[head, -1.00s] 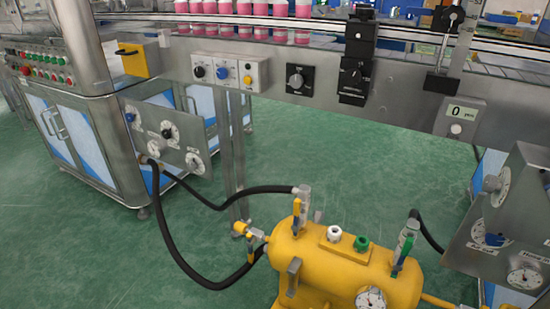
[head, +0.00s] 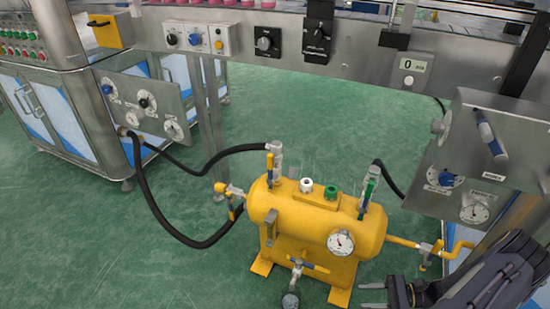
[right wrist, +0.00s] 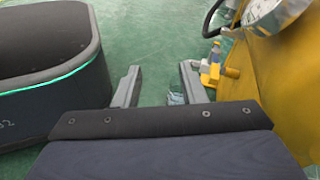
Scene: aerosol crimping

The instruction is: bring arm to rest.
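My right gripper (head: 373,295) is at the bottom right of the head view, in front of the yellow tank (head: 290,215). In the right wrist view its two grey fingers (right wrist: 159,84) stand apart with only green floor and a small blurred grey thing seen between them. It is open and empty. The tank's yellow side (right wrist: 270,90) and part of its gauge (right wrist: 275,12) show to the right of the fingers, apart from them. My left gripper is not in view.
Black hoses (head: 165,215) run from the tank to a panel on the left. A steel gauge panel (head: 480,150) stands at right, above my right arm. A conveyor frame with knobs (head: 225,40) spans the back. Green floor (head: 100,260) is open at left.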

